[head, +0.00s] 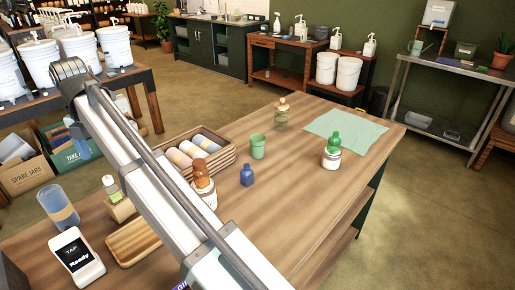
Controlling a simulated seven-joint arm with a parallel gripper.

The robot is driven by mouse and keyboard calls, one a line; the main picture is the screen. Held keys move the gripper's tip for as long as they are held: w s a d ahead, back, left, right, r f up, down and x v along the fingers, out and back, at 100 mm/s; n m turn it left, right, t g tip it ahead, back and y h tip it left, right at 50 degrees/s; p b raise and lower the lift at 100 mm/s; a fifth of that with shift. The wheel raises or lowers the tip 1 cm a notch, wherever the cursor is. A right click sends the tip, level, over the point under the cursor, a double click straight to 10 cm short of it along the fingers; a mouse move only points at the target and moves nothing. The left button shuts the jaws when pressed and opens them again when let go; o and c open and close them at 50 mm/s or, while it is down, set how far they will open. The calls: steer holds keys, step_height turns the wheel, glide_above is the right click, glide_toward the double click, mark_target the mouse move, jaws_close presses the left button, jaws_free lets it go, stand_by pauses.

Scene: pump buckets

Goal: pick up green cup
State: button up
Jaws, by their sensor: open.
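The green cup (258,146) stands upright on the wooden table (290,190), near its middle. It is a small pale green tumbler, and its mouth is dark from this angle. Nothing touches it that I can see. My arm crosses the left half of the head view from the bottom right up to a dark joint at the upper left. My gripper cannot be made out in this view.
Near the cup stand a small blue bottle (247,175), a brown-capped jar (203,186), a crate of rolls (228,159) and a clear pump bottle (281,115). A green-capped jar (332,152) stands right, by a green cloth (345,131). Table between is clear.

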steer(key=w+d+m, duration=0.2)
steer(key=w+d, duration=0.5)
steer(key=d, duration=0.1)
steer(key=m+t+y, duration=0.1)
steer(key=m+t, duration=0.4)
steer(key=m, duration=2.5)
glide_toward(258, 145)
steer(key=w, duration=0.2)
steer(key=x, duration=1.2)
steer(key=shift+d, duration=0.1)
steer(key=c, duration=1)
